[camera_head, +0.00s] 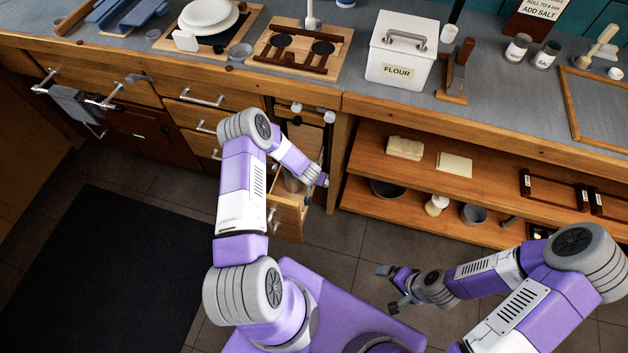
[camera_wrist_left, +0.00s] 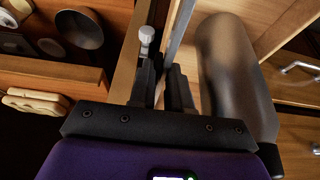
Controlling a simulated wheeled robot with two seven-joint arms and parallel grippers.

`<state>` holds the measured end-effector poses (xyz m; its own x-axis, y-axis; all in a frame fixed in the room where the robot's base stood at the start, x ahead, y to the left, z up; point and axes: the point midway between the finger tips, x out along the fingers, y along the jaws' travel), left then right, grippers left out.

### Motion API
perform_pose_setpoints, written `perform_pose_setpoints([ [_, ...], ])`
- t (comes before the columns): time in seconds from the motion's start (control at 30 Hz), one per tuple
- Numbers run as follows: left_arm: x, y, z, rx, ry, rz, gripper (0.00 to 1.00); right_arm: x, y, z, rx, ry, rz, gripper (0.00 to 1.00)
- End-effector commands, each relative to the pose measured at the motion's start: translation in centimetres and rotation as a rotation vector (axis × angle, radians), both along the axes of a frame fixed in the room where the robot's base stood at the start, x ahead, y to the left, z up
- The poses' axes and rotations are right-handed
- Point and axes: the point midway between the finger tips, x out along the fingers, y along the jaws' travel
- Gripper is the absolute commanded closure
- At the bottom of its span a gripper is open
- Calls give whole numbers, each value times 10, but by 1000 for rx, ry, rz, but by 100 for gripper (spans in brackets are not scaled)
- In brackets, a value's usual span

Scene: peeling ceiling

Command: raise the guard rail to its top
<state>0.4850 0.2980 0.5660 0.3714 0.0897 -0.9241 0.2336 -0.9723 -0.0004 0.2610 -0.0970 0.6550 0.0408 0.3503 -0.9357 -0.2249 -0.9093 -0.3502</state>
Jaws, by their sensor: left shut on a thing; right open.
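My left gripper (camera_head: 322,183) reaches down at the pulled-out wooden unit under the counter. In the left wrist view its dark fingers (camera_wrist_left: 163,92) are closed around a thin grey strip, which looks like the guard rail (camera_wrist_left: 180,36), along the side of the pull-out (camera_head: 289,218). The rail's ends and height are hard to make out; in the head view the arm and gripper hide it. A grey cylindrical container (camera_wrist_left: 225,70) stands inside the pull-out, close beside the fingers. My right gripper (camera_head: 387,288) is open and empty above the floor, away from the pull-out.
A pale knob (camera_wrist_left: 146,37) is close by the left fingers. An open shelf (camera_head: 365,165) with a bowl (camera_head: 387,188) and cups is right of the pull-out. Drawers with metal handles (camera_head: 202,98) are on its left. The counter above holds a flour box (camera_head: 400,50). Floor in front is clear.

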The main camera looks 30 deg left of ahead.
Motion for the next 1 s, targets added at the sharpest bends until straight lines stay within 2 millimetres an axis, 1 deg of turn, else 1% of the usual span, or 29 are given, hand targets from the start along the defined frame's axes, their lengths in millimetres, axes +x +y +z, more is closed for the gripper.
perform_pose_setpoints([
  [0.03,1,0,19,4,-2,-5,100,0,0,14,0,0,0,0],
  [0.2,1,0,50,3,-2,-3,100,0,0,36,0,0,0,0],
  [0.3,1,0,62,2,-1,-2,100,0,0,43,0,0,0,0],
  [0.43,1,1,69,1,-2,0,100,0,0,47,0,0,0,0],
  [0.77,2,2,70,4,-6,2,100,0,0,46,0,0,0,0],
  [0.8,3,2,71,4,-6,2,78,0,0,46,0,0,0,0],
  [0.93,2,1,70,2,-5,1,58,0,0,46,0,0,0,0],
  [1.0,1,1,69,1,-4,1,56,0,0,46,0,0,0,0],
])
